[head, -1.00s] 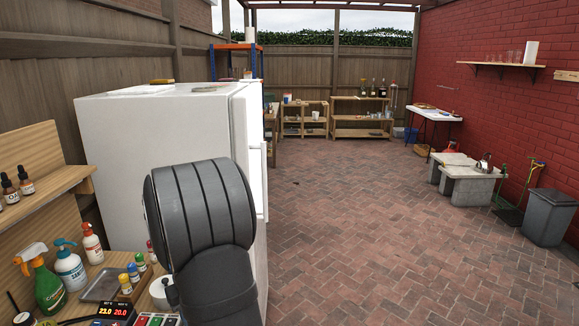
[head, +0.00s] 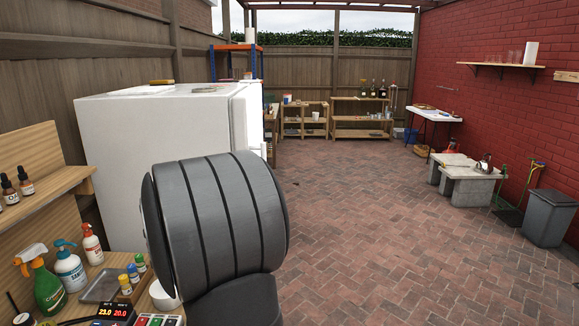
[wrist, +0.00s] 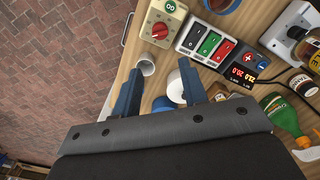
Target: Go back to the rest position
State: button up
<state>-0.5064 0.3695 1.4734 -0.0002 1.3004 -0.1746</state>
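My gripper (wrist: 158,82) shows in the wrist view with its two blue fingers apart and nothing held between them. It hangs above the front edge of a wooden bench (wrist: 205,75). In the head view a thick grey part of my arm (head: 215,215) fills the lower middle, and the gripper itself is not visible there.
Below the fingers are a white cup (wrist: 147,67) and a white round item (wrist: 176,88). A switch box (wrist: 208,45), a temperature display (wrist: 243,72) and a green spray bottle (wrist: 280,115) stand on the bench. A white fridge (head: 150,130) stands behind my arm. The brick floor (head: 400,230) is clear.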

notch_tip(320, 180, down, 16)
jog(key=shift+r, duration=0.25)
jog(key=shift+r+n, duration=0.2)
jog(key=shift+n, duration=1.4)
jog(key=n, duration=0.6)
jog(key=shift+n, duration=0.4)
jog(key=shift+r, duration=3)
